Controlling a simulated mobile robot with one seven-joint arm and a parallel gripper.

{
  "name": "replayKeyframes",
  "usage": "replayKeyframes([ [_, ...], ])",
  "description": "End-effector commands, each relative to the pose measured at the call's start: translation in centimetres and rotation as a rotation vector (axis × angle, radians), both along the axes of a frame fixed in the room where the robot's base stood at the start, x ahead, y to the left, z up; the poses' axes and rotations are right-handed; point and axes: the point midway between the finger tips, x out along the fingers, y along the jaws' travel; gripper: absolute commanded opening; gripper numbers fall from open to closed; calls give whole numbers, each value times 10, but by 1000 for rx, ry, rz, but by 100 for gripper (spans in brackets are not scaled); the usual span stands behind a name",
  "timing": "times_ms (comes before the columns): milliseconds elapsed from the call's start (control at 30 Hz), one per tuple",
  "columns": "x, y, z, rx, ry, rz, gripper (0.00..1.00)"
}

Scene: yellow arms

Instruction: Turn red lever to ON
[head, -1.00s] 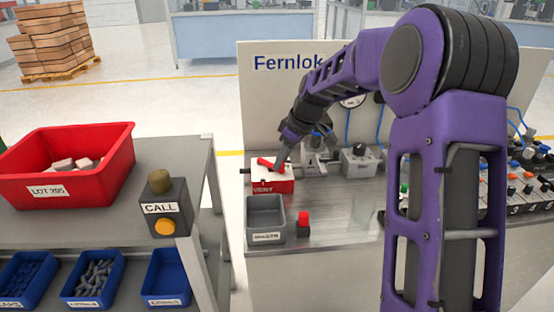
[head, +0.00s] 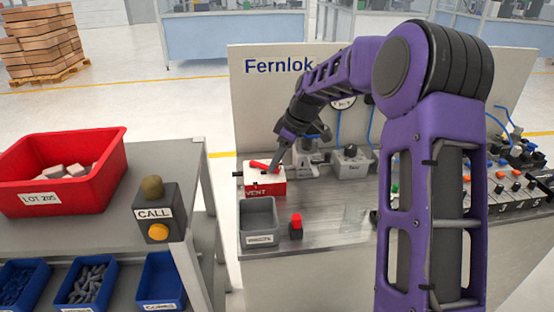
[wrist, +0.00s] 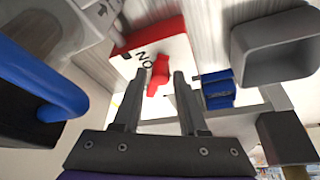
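The red lever (head: 261,165) sits on top of a white and red box (head: 265,186) marked VENT, at the left end of the bench. In the wrist view the lever (wrist: 159,74) lies between my two fingertips, beside black letters (wrist: 145,58) that read ON, upside down, on the white top. My gripper (head: 275,170) reaches down to the box from behind and to the right. In the wrist view my gripper (wrist: 160,76) is open, with a finger on each side of the lever. I cannot tell whether either finger touches it.
A grey bin (head: 245,223) and a red button (head: 296,220) stand in front of the box. A blue-handled valve (head: 314,138) is close behind on the right; its handle (wrist: 40,78) looms in the wrist view. A Fernlok panel (head: 250,105) rises behind.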

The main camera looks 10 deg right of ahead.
Motion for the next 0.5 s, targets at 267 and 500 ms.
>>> replayKeyframes([
  [267, 0, 0, 0, 1, 1, -1, 58],
  [500, -2, -4, 11, 1, -1, -1, 58],
])
